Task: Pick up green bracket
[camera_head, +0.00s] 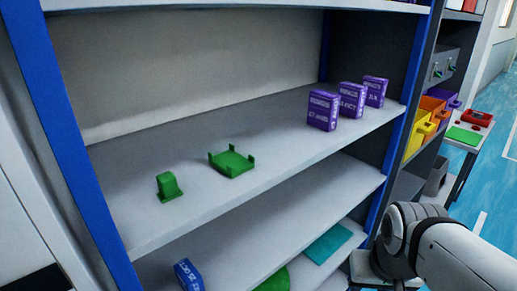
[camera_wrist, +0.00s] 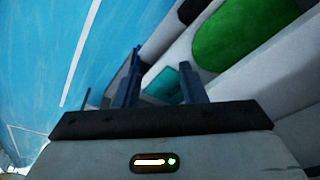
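Two green parts stand on the shelf board (camera_head: 270,135) in the head view. One is a small upright piece with a rounded top on a flat foot, a bracket by its shape (camera_head: 168,187), at the left. To its right lies a flat square green holder (camera_head: 231,163) with raised corner posts. My gripper shows in the wrist view (camera_wrist: 160,60), its two dark fingers apart with nothing held between them. In the head view my arm is at the lower right, well away from both green parts, and the gripper itself cannot be made out there.
Three purple boxes (camera_head: 323,110) stand at the shelf's right. Blue uprights (camera_head: 60,100) bound the shelf. The lower shelf holds a blue box (camera_head: 188,275), a green piece (camera_head: 274,281) and a teal sheet (camera_head: 328,243). Yellow bins (camera_head: 418,133) and a side table are at right.

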